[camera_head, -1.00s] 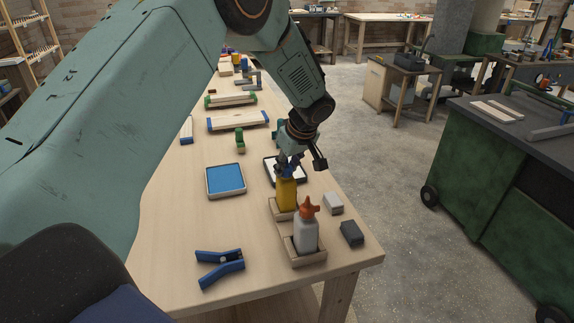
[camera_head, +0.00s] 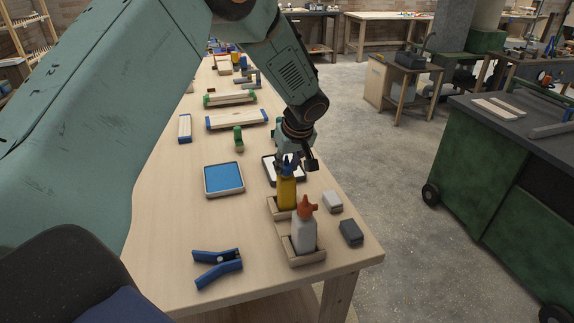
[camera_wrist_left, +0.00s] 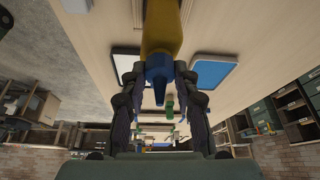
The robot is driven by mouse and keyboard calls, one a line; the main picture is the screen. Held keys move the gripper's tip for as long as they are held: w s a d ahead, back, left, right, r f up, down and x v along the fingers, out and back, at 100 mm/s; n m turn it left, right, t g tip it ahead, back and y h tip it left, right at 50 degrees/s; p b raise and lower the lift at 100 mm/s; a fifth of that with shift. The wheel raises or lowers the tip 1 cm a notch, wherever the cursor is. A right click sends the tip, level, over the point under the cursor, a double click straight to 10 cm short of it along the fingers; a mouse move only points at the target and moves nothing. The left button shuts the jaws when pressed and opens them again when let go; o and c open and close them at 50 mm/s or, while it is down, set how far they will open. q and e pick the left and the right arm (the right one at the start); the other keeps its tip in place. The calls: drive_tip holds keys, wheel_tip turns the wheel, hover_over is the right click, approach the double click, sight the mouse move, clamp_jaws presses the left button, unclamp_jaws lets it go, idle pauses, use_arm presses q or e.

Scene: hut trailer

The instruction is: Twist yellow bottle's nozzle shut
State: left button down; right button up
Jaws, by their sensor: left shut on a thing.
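The yellow bottle (camera_head: 287,193) stands upright in the far part of a wooden tray (camera_head: 309,257) near the table's right edge. In the left wrist view its yellow body (camera_wrist_left: 162,28) runs in from the top and its blue nozzle (camera_wrist_left: 158,76) points between my fingers. My left gripper (camera_head: 288,163) is above the bottle, shut on the blue nozzle. In the left wrist view both fingers of my left gripper (camera_wrist_left: 158,84) lie close on either side of the nozzle. In the head view the fingers largely hide the nozzle. My right gripper is not in view.
A white bottle (camera_head: 304,232) with an orange nozzle (camera_head: 306,207) stands in the near part of the tray. A grey block (camera_head: 332,202) and a dark block (camera_head: 351,232) lie to its right. A blue tray (camera_head: 224,179) and a blue clamp (camera_head: 218,267) lie left.

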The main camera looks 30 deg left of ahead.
use_arm(q)
drive_tip(key=shift+m, duration=0.4)
drive_tip(key=shift+s+a+r, duration=0.15)
drive_tip(key=shift+s+a, duration=0.05)
drive_tip(key=shift+s, duration=0.1)
drive_tip(key=shift+w+d+m, duration=0.15)
drive_tip(key=shift+w+m, duration=0.1)
drive_tip(key=shift+m, duration=0.25)
drive_tip(key=shift+s+t, duration=0.2)
drive_tip(key=shift+t, duration=0.1)
drive_tip(key=shift+w, duration=0.15)
drive_tip(key=shift+h, duration=0.3)
drive_tip(key=c, duration=1.3)
unclamp_jaws()
drive_tip(key=shift+c, duration=0.2)
drive_tip(key=o, duration=0.3)
